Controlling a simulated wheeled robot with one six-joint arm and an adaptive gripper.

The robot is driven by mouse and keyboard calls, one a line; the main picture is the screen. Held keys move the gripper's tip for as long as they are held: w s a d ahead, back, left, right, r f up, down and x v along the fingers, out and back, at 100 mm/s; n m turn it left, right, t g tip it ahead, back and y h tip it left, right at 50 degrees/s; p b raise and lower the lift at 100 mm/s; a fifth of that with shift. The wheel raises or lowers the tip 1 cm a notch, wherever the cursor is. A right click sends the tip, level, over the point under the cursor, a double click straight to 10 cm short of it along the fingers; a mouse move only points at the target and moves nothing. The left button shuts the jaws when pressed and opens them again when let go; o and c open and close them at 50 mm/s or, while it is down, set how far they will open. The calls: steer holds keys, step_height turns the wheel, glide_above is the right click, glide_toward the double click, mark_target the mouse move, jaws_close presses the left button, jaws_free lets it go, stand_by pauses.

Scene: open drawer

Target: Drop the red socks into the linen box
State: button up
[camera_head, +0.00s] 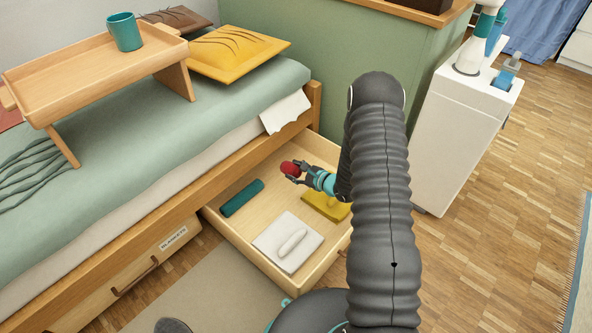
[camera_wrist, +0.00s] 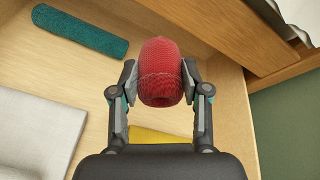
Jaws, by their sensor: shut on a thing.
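The red socks (camera_wrist: 160,72) are a rolled knit bundle held between the two fingers of my gripper (camera_wrist: 160,88) in the wrist view. In the head view the red socks (camera_head: 289,168) show at the tip of my gripper (camera_head: 296,172), above the open drawer (camera_head: 228,229) under the bed. The gripper is shut on the socks. The drawer holds a teal roll (camera_head: 242,198), a white folded cloth (camera_head: 287,243) with a white roll on it, and a yellow item (camera_head: 325,205). Which container is the linen box I cannot tell; no label reading linen is visible.
A closed drawer labelled "BLANKETS" (camera_head: 173,238) is at lower left. The bed (camera_head: 150,130) carries a wooden tray table (camera_head: 95,75) with a teal mug (camera_head: 124,32). A white cabinet (camera_head: 455,130) stands at right. Wood floor (camera_head: 500,250) is clear at right.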

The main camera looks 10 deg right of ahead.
steer(key=shift+f+b, duration=1.15)
steer(key=shift+f, duration=0.7)
steer(key=o, duration=1.2)
steer(key=v, duration=1.2)
steer(key=shift+r, duration=0.1)
steer(key=shift+w, duration=0.1)
